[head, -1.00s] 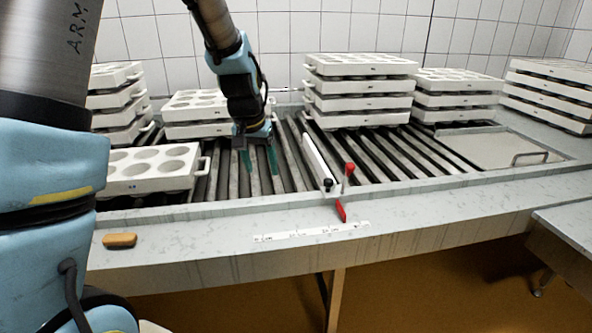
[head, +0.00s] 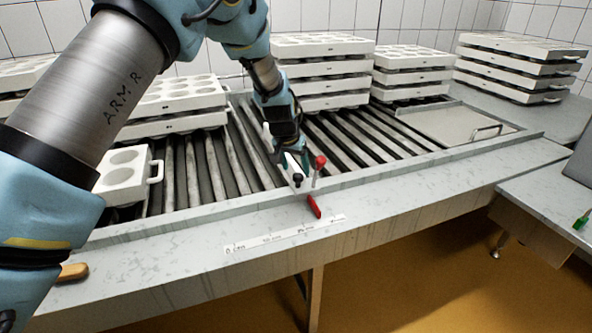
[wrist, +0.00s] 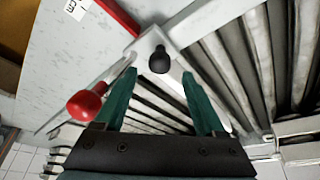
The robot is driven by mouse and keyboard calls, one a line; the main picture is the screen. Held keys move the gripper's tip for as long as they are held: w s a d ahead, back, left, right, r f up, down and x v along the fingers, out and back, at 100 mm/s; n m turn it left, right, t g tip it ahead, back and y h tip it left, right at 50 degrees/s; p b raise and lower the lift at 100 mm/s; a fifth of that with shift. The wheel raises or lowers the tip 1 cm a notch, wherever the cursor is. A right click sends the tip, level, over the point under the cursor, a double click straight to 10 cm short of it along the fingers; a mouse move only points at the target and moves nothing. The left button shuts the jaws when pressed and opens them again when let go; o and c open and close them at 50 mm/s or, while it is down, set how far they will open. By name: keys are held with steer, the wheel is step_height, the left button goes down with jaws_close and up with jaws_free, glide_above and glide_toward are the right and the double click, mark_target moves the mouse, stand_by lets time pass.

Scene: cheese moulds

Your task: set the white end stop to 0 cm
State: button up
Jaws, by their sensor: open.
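The white end stop (head: 291,166) is a thin white bar lying along the rollers, with a black knob (head: 297,179) at its near end. A red knob (head: 320,161) on a thin stem stands just right of it. A red pointer (head: 314,206) reaches from it over the front ledge towards the right part of a white scale strip (head: 285,234), whose left end reads 0 cm. My gripper (wrist: 158,82) is open above the bar's near end. In the wrist view, the black knob (wrist: 159,60) shows between and just beyond the fingertips, and the red knob (wrist: 84,106) is left of the left finger.
Stacks of white moulds stand on the rollers behind left (head: 178,105) and behind right (head: 322,72). A single mould (head: 122,178) lies at the left. The rollers between it and the end stop are bare. A brown-handled object (head: 72,271) lies on the front ledge.

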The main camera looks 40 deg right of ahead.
mark_target(297, 174)
steer(key=shift+p+x, duration=0.4)
steer(key=shift+x, duration=1.55)
jaws_close()
